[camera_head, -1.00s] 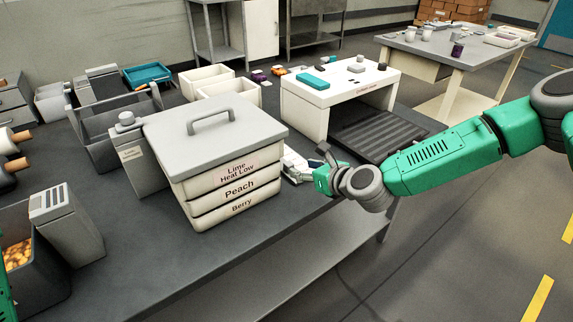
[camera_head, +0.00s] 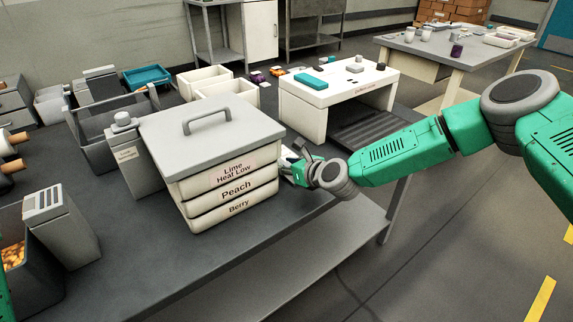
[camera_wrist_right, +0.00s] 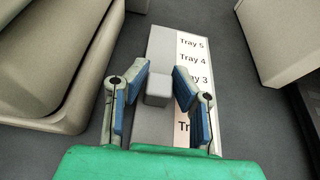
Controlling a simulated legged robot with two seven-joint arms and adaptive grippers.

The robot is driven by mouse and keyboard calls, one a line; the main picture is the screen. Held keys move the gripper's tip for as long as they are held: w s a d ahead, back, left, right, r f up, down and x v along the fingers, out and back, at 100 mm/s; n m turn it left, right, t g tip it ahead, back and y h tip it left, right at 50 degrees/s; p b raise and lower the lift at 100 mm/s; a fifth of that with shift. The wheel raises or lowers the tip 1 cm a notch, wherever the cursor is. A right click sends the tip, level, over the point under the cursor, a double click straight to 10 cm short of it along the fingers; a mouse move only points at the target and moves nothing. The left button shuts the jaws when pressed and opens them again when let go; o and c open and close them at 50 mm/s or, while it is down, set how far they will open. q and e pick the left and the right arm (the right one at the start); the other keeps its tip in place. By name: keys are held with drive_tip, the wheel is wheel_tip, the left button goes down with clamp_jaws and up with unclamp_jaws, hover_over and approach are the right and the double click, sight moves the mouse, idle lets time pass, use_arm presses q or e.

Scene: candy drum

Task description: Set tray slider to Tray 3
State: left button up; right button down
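The tray slider panel (camera_wrist_right: 160,45) lies below the gripper in the right wrist view, with a white label strip (camera_wrist_right: 192,58) reading Tray 5, Tray 4, Tray 3 and a partly covered lower label. The grey slider knob (camera_wrist_right: 158,86) appears roughly level with the Tray 3 label; its exact setting is hard to tell from this angle. My right gripper (camera_wrist_right: 155,92) is open, with its blue-padded fingers either side of the knob and small gaps visible. In the head view the right gripper (camera_head: 292,170) is beside the stacked trays and hides the slider. My left gripper is not in view.
The labelled tray stack (camera_head: 236,190), with Lime Heat Low, Peach and Berry, stands close left of the gripper. A white raised stand (camera_head: 304,112) is behind it, over a dark ribbed surface. The bench front (camera_head: 240,250) is clear.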

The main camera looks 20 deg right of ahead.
drive_tip(key=shift+w+f+b, duration=0.15)
drive_tip(key=shift+w+b, duration=0.15)
drive_tip(key=shift+b, duration=0.15)
drive_tip(key=shift+w+a+b, duration=0.25)
drive_tip(key=shift+w+b, duration=0.3)
drive_tip(key=shift+w+a+b, duration=0.2)
drive_tip(key=shift+w+b, duration=0.3)
drive_tip(key=shift+w, duration=0.05)
drive_tip(key=c, duration=1.4)
unclamp_jaws()
drive_tip(key=shift+o, duration=0.2)
